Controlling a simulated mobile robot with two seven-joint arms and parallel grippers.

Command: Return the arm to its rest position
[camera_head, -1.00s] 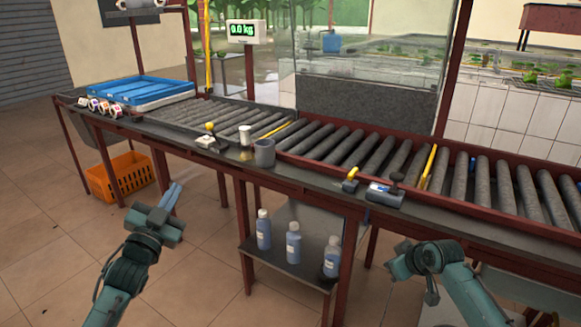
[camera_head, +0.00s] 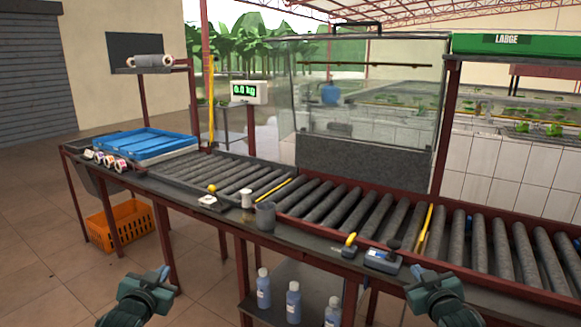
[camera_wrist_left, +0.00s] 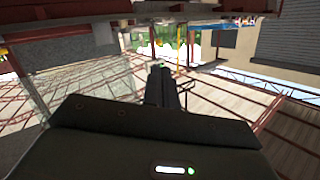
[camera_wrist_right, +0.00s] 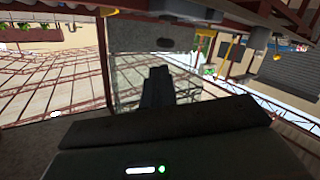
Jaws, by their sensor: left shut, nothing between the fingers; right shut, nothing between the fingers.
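My left gripper (camera_head: 163,275) is at the lower left of the head view, in front of the roller bench and apart from it. In the left wrist view its two dark fingers (camera_wrist_left: 161,90) are together with nothing between them. My right gripper (camera_head: 436,278) is at the lower right of the head view, close in front of the bench edge in the picture; I cannot tell the gap. In the right wrist view its fingers (camera_wrist_right: 157,88) are together and empty.
The roller conveyor bench (camera_head: 320,250) crosses the view. On it are blue trays (camera_head: 150,146), a grey cup (camera_head: 265,217), a white cup (camera_head: 246,199) and a blue-grey device (camera_head: 382,260). Bottles (camera_head: 293,302) stand on a lower shelf. An orange crate (camera_head: 118,224) is on the floor.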

